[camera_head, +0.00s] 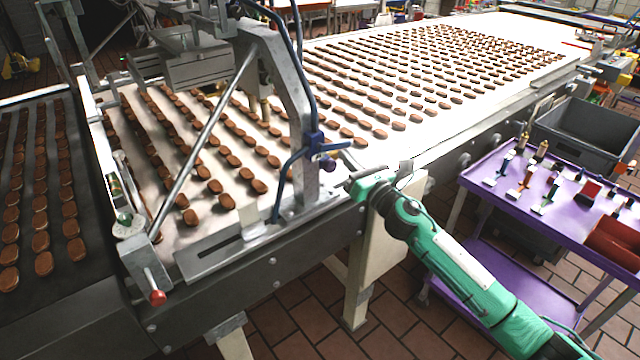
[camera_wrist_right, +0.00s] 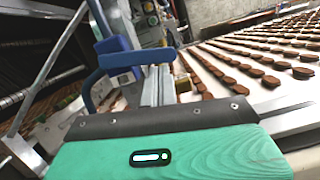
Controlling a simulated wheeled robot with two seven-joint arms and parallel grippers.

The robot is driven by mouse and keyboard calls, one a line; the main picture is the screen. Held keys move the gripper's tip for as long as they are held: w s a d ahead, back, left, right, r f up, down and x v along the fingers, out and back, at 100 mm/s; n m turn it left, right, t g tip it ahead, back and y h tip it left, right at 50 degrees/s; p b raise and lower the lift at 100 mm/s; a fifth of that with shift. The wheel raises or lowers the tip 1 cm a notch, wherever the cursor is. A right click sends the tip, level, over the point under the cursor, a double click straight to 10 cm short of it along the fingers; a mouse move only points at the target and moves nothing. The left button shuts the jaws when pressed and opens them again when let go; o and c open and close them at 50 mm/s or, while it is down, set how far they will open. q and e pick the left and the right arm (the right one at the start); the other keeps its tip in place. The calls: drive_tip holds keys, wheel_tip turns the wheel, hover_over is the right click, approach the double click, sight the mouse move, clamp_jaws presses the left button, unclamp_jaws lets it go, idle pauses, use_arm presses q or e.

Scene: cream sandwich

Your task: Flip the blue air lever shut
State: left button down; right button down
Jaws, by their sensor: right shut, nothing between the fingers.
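The blue air lever (camera_head: 334,146) sits on a blue valve body on the grey metal frame at the conveyor's near side. In the right wrist view the blue lever (camera_wrist_right: 137,57) shows as a bar just beyond the fingers, lying roughly level across the picture. My right gripper (camera_head: 346,163) is shut and empty, close to the right of the lever and slightly below it. I cannot tell whether the fingers touch the lever. My left gripper is not in view.
The grey frame (camera_head: 306,120) with its blue hose stands left of my right gripper. The conveyor (camera_head: 345,130) carries rows of brown biscuits. A purple cart (camera_head: 480,180) with tools stands at the right.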

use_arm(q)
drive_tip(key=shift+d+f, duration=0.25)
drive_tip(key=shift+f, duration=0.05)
use_arm(e)
drive_tip(key=shift+w+d+r+n+g+y, duration=0.15)
drive_tip(key=shift+r+n+y, duration=0.15)
drive_tip(key=shift+n, duration=0.4)
drive_tip(key=shift+w+d+r+n+g+y, duration=0.1)
drive_tip(key=shift+r+n+g+y, duration=0.15)
drive_tip(key=shift+n, duration=0.45)
use_arm(q)
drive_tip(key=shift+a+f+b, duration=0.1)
drive_tip(key=shift+b, duration=0.2)
